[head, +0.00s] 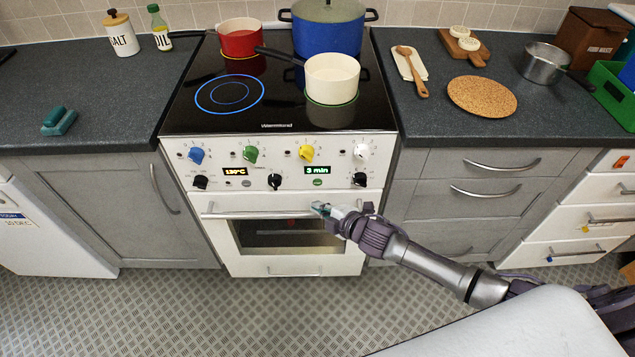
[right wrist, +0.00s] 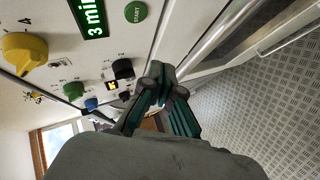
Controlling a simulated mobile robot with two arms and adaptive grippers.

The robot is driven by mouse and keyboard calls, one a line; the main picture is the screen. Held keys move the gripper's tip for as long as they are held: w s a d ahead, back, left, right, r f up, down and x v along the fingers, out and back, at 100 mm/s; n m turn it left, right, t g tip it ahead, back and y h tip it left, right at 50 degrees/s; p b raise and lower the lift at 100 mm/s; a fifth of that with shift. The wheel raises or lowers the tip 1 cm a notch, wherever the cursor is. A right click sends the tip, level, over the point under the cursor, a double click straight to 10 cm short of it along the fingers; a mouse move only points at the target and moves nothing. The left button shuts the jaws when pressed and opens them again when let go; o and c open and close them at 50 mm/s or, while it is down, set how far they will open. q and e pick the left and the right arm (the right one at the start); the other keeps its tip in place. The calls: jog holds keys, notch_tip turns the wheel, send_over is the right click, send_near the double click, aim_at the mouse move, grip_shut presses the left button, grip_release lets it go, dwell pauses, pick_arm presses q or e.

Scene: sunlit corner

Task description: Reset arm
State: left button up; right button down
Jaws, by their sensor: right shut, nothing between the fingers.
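My right gripper (head: 322,208) is in front of the white oven, close to the oven door handle (head: 250,214) near its right end. It also shows in the right wrist view (right wrist: 155,78), with its fingertips together and nothing between them. In that view the control panel with its knobs and green display lies to the left. I cannot tell whether the fingers touch the handle or the panel. The oven door looks shut. My right arm reaches in from the lower right in the head view. My left gripper is not in view.
A cream pan (head: 332,78), a red pot (head: 240,40) and a blue pot (head: 328,30) stand on the black hob. A cork mat (head: 482,95) and a steel saucepan (head: 545,63) are on the right counter. The patterned floor (head: 180,310) before the oven is clear.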

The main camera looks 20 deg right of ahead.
dwell(0.4)
jog(key=s+d+f+m+g+h, duration=0.1)
jog(key=s+d+f+m+g, duration=0.15)
jog(key=s+f, duration=0.45)
jog(key=s+d+f+m+g+h, duration=0.1)
jog(key=s+d+f+m+h, duration=0.25)
jog(key=f, duration=0.55)
jog(key=s+d+f+m+g, duration=0.15)
jog(key=s+f+m, duration=0.25)
jog(key=s+f, duration=0.45)
jog(key=s+f+m+g, duration=0.3)
jog(key=s+f, duration=0.2)
jog(key=s, duration=1)
jog(key=s+a+f+m+g, duration=0.1)
jog(key=s+f, duration=0.5)
jog(key=s, duration=0.9)
jog(key=m+g, duration=0.1)
jog(key=m, duration=0.1)
jog(key=shift+f+m+g+h, duration=0.2)
jog(key=shift+m+g+h, duration=0.1)
jog(key=shift+g+h, duration=0.1)
